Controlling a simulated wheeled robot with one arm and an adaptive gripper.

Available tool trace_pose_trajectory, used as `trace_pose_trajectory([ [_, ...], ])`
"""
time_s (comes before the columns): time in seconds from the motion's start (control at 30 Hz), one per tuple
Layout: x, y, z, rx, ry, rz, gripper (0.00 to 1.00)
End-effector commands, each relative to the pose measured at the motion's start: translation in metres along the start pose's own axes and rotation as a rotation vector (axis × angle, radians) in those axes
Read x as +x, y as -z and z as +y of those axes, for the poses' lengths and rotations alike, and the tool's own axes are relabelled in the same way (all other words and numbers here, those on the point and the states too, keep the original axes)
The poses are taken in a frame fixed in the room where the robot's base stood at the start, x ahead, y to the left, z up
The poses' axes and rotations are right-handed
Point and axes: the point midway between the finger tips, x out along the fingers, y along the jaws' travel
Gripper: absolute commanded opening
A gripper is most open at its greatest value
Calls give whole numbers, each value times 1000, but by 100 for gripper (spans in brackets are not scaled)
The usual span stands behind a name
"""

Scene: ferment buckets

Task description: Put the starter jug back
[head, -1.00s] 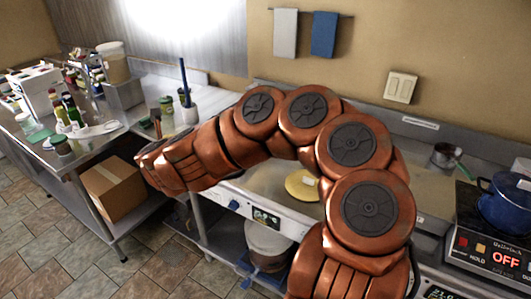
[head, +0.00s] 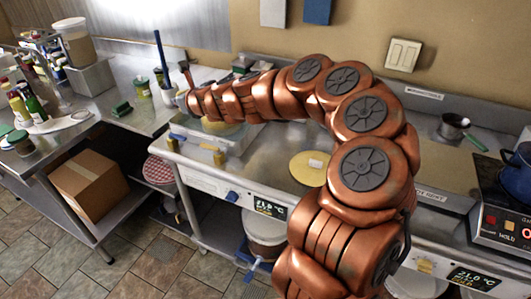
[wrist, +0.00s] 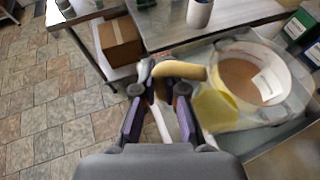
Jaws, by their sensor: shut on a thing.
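My gripper (wrist: 158,98) is shut on a small tan and white thing (wrist: 180,70), which I take to be the starter jug. Its tan part juts out to the right beyond the fingertips, and much of it is hidden by the fingers. A white bucket (wrist: 285,65) with brown contents stands just right of the held thing in the wrist view. In the head view my arm reaches left over the counter, and my gripper's fingers cannot be made out.
A cardboard box (head: 88,182) sits on the left table's lower shelf. A container with tan contents (head: 72,45) stands on a metal block. A yellow lid (head: 308,168) lies on the counter. A blue pot (head: 517,170) stands at the right. The floor in front is clear.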

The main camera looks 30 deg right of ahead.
Motion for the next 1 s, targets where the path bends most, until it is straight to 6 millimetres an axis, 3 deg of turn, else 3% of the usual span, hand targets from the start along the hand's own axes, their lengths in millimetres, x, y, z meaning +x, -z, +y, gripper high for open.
trace_pose_trajectory([
  [0.27, 1, 24, -32, -72, -170, -1, 0],
  [0.57, -21, 58, -62, -154, -371, -6, 0],
  [0.77, -47, 89, -82, -209, -505, -9, 0],
  [1.0, -91, 136, -106, -273, -668, -12, 0],
])
